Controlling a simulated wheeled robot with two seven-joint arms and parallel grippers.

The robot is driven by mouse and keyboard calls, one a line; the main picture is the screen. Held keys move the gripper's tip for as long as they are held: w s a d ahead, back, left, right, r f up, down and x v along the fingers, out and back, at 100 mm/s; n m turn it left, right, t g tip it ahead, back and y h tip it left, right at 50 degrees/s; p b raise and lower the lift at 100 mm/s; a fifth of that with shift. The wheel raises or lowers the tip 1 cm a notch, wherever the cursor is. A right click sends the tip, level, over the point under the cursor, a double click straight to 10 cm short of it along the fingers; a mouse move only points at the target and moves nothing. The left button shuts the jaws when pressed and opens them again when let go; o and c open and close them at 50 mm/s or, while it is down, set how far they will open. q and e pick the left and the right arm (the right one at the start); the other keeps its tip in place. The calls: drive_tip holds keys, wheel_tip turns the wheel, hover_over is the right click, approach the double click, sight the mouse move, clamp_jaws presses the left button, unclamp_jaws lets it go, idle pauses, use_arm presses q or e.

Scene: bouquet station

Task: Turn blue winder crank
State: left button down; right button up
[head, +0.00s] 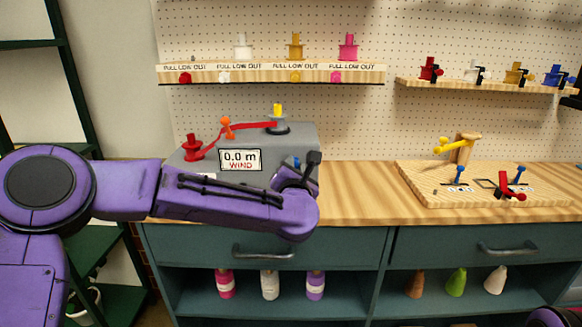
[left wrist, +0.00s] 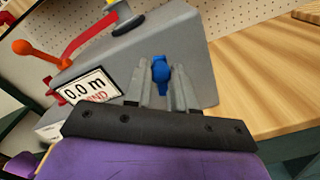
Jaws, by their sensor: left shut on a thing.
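The grey winder box (head: 290,140) stands on the wooden bench top with a display (head: 240,160) reading "0.0 m WIND". Its blue crank (head: 292,161) is mostly hidden behind my left gripper (head: 299,166) in the head view. In the left wrist view the blue crank (left wrist: 160,71) sits between the two grey fingers of my left gripper (left wrist: 161,88), which is shut on it. A red ribbon (head: 232,131) runs across the box top from a red spool (head: 192,147), past an orange knob (head: 227,126), to a yellow-topped grey spool (head: 278,120). My right gripper does not show.
A wooden board (head: 430,187) with small blue and red levers lies on the right of the bench. A shelf (head: 270,72) with coloured spools hangs behind the box, another (head: 480,86) at right. Bare bench top (head: 355,195) lies between box and board.

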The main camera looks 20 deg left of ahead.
use_arm(q)
drive_tip(key=d+f+m+p, duration=0.1)
drive_tip(key=m, duration=0.4)
drive_tip(key=d+f+m+p, duration=0.1)
drive_tip(key=f+m+p, duration=0.1)
drive_tip(key=m, duration=0.4)
drive_tip(key=w+d+f+m+p, duration=0.1)
drive_tip(key=f+m, duration=0.1)
drive_tip(key=m, duration=0.3)
drive_tip(key=shift+d, duration=0.1)
drive_tip(key=shift+s+f+m+p, duration=0.1)
drive_tip(key=shift+f+m+p, duration=0.25)
drive_tip(key=shift+m, duration=0.5)
drive_tip(key=shift+f+m+p, duration=0.25)
drive_tip(key=shift+f+m, duration=0.15)
drive_tip(key=shift+m, duration=0.45)
drive_tip(key=shift+a, duration=0.2)
drive_tip(key=c, duration=0.9)
unclamp_jaws()
drive_tip(key=shift+c, duration=0.2)
